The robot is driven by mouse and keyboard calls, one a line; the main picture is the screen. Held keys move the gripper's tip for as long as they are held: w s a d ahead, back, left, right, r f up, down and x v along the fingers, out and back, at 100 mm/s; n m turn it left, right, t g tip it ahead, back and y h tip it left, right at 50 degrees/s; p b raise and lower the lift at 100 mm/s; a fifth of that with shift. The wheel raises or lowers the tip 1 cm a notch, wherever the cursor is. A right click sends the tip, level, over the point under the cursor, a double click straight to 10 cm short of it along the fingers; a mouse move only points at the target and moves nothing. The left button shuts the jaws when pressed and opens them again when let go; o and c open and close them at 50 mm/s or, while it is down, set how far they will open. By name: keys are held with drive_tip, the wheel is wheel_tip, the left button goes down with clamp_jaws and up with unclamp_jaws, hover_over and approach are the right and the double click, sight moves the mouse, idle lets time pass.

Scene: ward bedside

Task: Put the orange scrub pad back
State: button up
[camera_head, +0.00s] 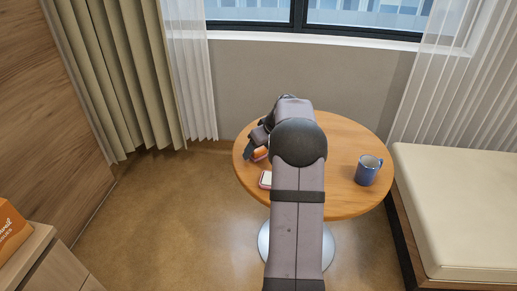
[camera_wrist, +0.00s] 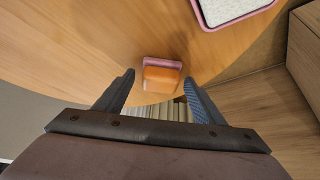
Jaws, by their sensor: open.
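The orange scrub pad (camera_wrist: 162,80) lies on a small pink dish or holder (camera_wrist: 162,62) near the table's edge. It also shows in the head view (camera_head: 261,153), partly hidden by my gripper. My gripper (camera_wrist: 158,79) is open and empty. In the wrist view the pad appears between its fingertips, with a gap on each side. I cannot tell how far above the pad the fingertips are. In the head view my gripper is over the left side of the round table (camera_head: 345,196).
A pink-rimmed tray with a white surface (camera_wrist: 225,9) lies close by; it also shows in the head view (camera_head: 265,180). A blue mug (camera_head: 367,171) stands at the table's right. A bed (camera_head: 455,200) is right of the table. An orange box (camera_head: 10,230) stands on a cabinet at lower left.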

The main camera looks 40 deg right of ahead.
drive_tip(key=p+v, duration=0.1)
drive_tip(key=v, duration=1.1)
drive_tip(key=shift+a, duration=0.1)
drive_tip(key=s+a+f+g+y, duration=0.1)
drive_tip(key=s+a+f+g, duration=0.15)
drive_tip(key=a, duration=0.75)
drive_tip(key=s+a+f+g, duration=0.1)
drive_tip(key=s+a+f, duration=0.25)
drive_tip(key=a, duration=0.65)
drive_tip(key=s+a+f+g, duration=0.1)
drive_tip(key=s+a+f, duration=0.3)
drive_tip(key=s+a, duration=0.2)
drive_tip(key=s+a+f+g+h, duration=0.1)
drive_tip(key=s+a+f, duration=0.3)
drive_tip(key=s, duration=0.6)
drive_tip(key=shift+s+a, duration=0.15)
drive_tip(key=shift+a, duration=1)
drive_tip(key=shift+g, duration=0.25)
